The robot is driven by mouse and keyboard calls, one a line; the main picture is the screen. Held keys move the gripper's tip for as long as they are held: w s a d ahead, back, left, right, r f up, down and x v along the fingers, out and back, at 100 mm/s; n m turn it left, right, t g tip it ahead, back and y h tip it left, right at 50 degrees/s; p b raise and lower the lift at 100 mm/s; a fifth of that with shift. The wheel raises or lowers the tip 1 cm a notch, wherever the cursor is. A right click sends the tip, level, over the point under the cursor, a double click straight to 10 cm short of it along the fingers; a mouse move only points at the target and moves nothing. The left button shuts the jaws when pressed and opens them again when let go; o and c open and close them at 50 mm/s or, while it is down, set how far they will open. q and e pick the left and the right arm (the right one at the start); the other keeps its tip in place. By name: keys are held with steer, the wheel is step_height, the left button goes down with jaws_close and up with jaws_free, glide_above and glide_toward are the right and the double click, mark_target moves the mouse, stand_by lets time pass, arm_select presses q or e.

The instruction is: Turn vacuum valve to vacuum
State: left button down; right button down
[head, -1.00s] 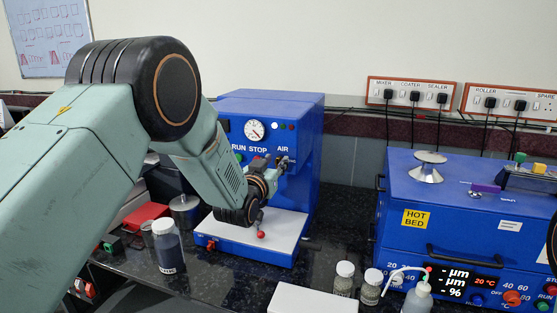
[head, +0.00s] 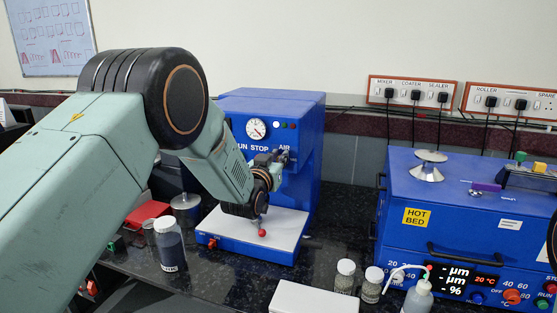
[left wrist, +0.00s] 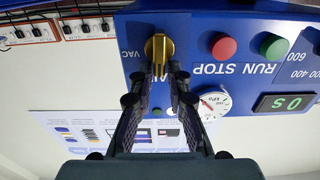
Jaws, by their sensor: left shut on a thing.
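The brass vacuum valve handle (left wrist: 159,46) stands on the blue front of the press-like machine (head: 306,150). In the left wrist view, which is upside down, it runs up and down the picture, its lower end toward a mostly hidden label. The VAC label (left wrist: 125,53) is to its left. My left gripper (left wrist: 161,72) is shut on the handle, its fingertips at the handle's lower part. In the head view my left gripper (head: 281,158) is at the machine's front beside the AIR label (head: 284,148), and the handle is not clear there. My right gripper is not in view.
A pressure gauge (left wrist: 211,103), a red button (left wrist: 223,46) and a green button (left wrist: 273,46) are close beside the valve. Below is a white plate (head: 285,225) with a red-knobbed lever (head: 262,232). A dark bottle (head: 171,250) stands left; the hot bed (head: 455,205) stands right.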

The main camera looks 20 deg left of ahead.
mark_target(289, 162)
arm_select(q)
steer(key=shift+s+f, duration=0.2)
steer(key=shift+f, duration=0.15)
steer(key=shift+d+f+m, duration=0.1)
steer(key=shift+m, duration=0.2)
steer(key=m+b, duration=0.1)
steer(key=m, duration=0.2)
steer(key=d+f+m+b, duration=0.1)
steer(key=m+b, duration=0.1)
steer(key=m, duration=0.2)
steer(key=m+b, duration=0.2)
steer(key=m, duration=0.1)
steer(key=shift+d+f+m, duration=0.15)
steer(key=shift+d+m, duration=0.1)
steer(key=shift+m, duration=0.15)
steer(key=m, duration=0.1)
steer(key=m+b, duration=0.1)
steer(key=m, duration=0.1)
steer(key=m+b, duration=0.1)
steer(key=shift+d+f+m, duration=0.1)
steer(key=shift+f+m, duration=0.2)
steer(key=shift+m, duration=0.8)
steer(key=shift+r, duration=0.15)
